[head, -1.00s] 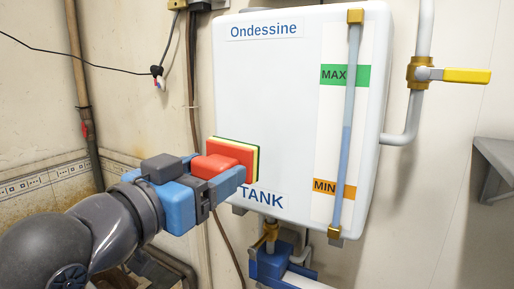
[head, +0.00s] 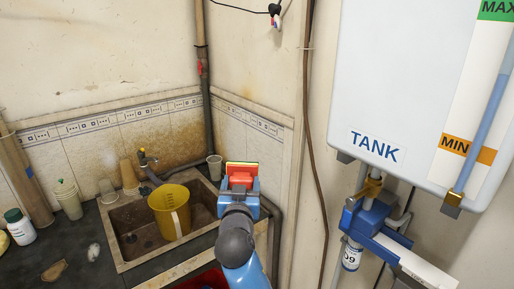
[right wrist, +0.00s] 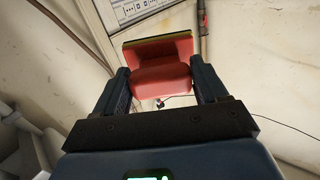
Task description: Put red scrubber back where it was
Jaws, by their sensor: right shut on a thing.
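The red scrubber (head: 242,169), with a yellow and green edge, is held up in front of the tiled wall, at the right side of the sink. My right gripper (head: 240,184) is shut on its red grip. In the right wrist view the red scrubber (right wrist: 160,66) sits between the two dark fingers of my right gripper (right wrist: 162,90), pad side facing away. My left gripper is not in view.
A stone sink (head: 128,256) holds a yellow jug (head: 171,212). The white tank (head: 400,90) hangs at right.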

